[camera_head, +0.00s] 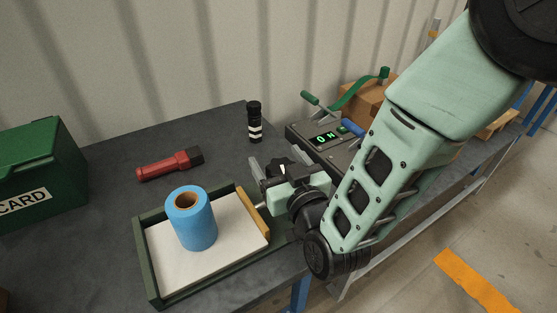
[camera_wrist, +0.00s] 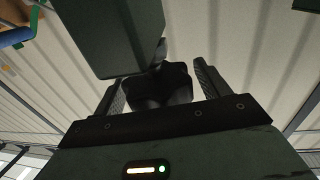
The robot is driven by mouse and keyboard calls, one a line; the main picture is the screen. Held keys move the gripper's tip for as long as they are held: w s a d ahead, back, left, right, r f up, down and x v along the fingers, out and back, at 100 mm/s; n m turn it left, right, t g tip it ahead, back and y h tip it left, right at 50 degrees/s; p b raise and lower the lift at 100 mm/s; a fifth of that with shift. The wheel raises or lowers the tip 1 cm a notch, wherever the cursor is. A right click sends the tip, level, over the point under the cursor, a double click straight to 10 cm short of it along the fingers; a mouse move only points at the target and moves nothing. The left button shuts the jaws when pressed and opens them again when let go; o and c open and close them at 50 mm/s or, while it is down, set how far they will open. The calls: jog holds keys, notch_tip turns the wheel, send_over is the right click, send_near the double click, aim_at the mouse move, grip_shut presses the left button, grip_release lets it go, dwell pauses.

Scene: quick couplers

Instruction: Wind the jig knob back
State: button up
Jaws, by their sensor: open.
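The dark jig body (camera_wrist: 112,35) fills the upper left middle of the wrist view. Its black lobed knob (camera_wrist: 160,86) lies between the two fingers of my gripper (camera_wrist: 158,72). A gap shows on the right between knob and finger; on the left I cannot tell whether they touch. In the head view my gripper (camera_head: 279,165) is open beside the grey jig (camera_head: 297,134). A dark piece, probably the knob (camera_head: 285,168), shows between the fingers. The jig has a green digital display (camera_head: 325,138), a green-handled lever (camera_head: 317,103) and a blue handle (camera_head: 352,128).
A green-rimmed tray (camera_head: 153,270) holding a blue roll (camera_head: 193,222) sits close left of my gripper. Cardboard boxes (camera_head: 366,98) are behind the jig.

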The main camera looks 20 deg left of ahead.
jog(key=c, duration=1)
